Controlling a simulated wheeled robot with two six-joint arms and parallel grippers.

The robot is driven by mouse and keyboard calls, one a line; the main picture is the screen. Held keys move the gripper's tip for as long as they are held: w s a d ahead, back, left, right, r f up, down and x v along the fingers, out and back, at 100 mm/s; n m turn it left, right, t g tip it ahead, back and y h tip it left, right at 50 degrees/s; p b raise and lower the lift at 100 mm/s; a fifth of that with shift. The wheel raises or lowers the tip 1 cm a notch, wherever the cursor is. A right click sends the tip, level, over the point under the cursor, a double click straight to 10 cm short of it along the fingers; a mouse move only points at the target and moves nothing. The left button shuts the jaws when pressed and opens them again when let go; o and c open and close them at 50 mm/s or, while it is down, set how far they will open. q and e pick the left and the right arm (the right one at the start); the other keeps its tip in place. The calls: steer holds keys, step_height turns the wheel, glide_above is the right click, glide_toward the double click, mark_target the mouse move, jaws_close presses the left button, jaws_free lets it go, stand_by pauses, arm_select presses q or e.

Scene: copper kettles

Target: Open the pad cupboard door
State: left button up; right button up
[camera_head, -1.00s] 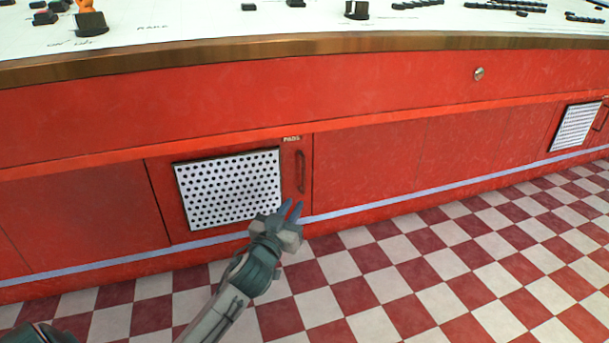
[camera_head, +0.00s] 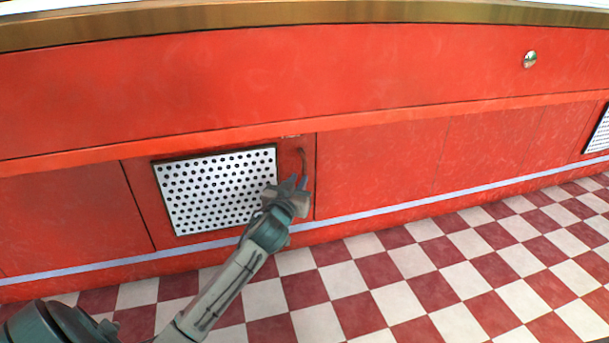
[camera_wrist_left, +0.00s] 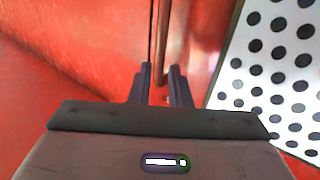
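The pad cupboard door (camera_head: 140,190) is red with a white perforated panel (camera_head: 215,190), and it sits shut in the red counter front. Its upright bar handle (camera_head: 303,158) is near the door's right edge; the lower part is hidden behind my left gripper (camera_head: 297,182). In the left wrist view the handle (camera_wrist_left: 164,35) runs down between the two fingertips of the left gripper (camera_wrist_left: 160,70), with a gap between the fingers. The perforated panel (camera_wrist_left: 280,75) shows at the right there. My right gripper is not in view.
The counter's brown edge (camera_head: 300,12) overhangs above. A round metal knob (camera_head: 530,59) is on the upper front at right. Another perforated panel (camera_head: 598,132) is at the far right. The checkered floor (camera_head: 440,270) is clear in front.

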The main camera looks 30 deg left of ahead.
mark_target(303, 171)
arm_select(q)
steer(key=b+x, duration=0.1)
steer(key=x, duration=0.3)
steer(key=shift+w+f+b, duration=0.1)
steer(key=shift+b, duration=0.3)
steer(key=shift+x, duration=0.8)
jaws_close()
